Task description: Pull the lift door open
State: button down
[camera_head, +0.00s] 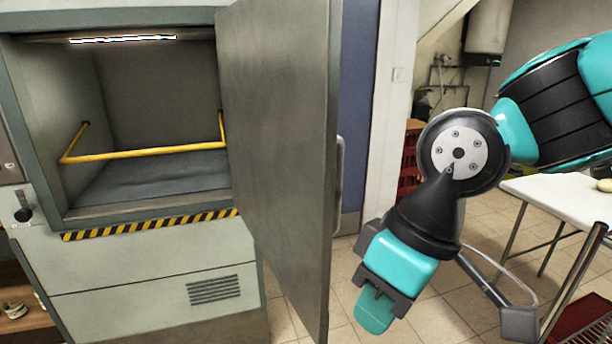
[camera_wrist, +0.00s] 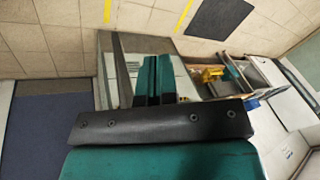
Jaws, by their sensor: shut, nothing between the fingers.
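The lift door (camera_head: 277,150), a grey metal panel, stands swung wide open, hinged at the right side of the lift opening. Its vertical bar handle (camera_head: 339,185) is on the far edge, on the face turned to the right. The lift cabin (camera_head: 150,90) is open to view and empty, with a yellow bar (camera_head: 145,153) across it and a light strip at the top. My gripper (camera_head: 374,308) is to the right of the door, pointing down, apart from the handle. Its teal fingers (camera_wrist: 153,80) are together in the wrist view, with nothing between them.
A white table (camera_head: 565,200) stands at the right, with a red-surfaced item on a rack below it. Red crates (camera_head: 410,160) stand behind my arm. A shelf (camera_head: 20,310) is at the lower left. Tiled floor (camera_head: 345,270) shows between the door and my gripper.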

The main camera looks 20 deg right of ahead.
jog(key=w+d+r+m+y+p, duration=0.3)
jog(key=w+d+r+p, duration=0.35)
jog(key=w+d, duration=0.25)
jog(key=w+d+r+m+y+p, duration=0.2)
jog(key=w+d+r+m+p, duration=0.2)
jog(key=w+d+r+p, duration=0.35)
jog(key=w+a+r+p+x, duration=0.1)
jog(key=x, duration=1.1)
jog(key=shift+a, duration=0.55)
jog(key=shift+r+p, duration=0.15)
jog(key=shift+p, duration=0.15)
